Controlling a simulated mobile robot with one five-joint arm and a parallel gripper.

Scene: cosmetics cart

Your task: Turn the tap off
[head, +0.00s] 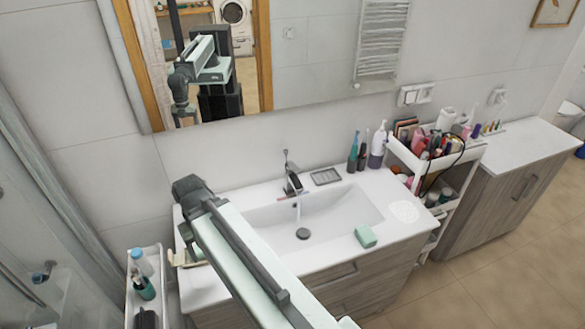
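The tap (293,184) is a chrome mixer at the back edge of the white sink (345,205). Its thin lever (286,162) stands up above the body. A thin pale streak below the spout looks like running water, falling towards the dark drain (302,233). My arm reaches across the front left of the sink, and its dark end joint is left of the tap, apart from it. My gripper cannot be made out; the arm seems to hide it.
A green sponge (365,236) lies on the sink's front rim. A soap dish (325,176), toothbrushes (353,152) and a pump bottle (377,147) stand right of the tap. A crowded cart (448,205) is at the right, a white rack (146,290) at the left. A mirror hangs behind.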

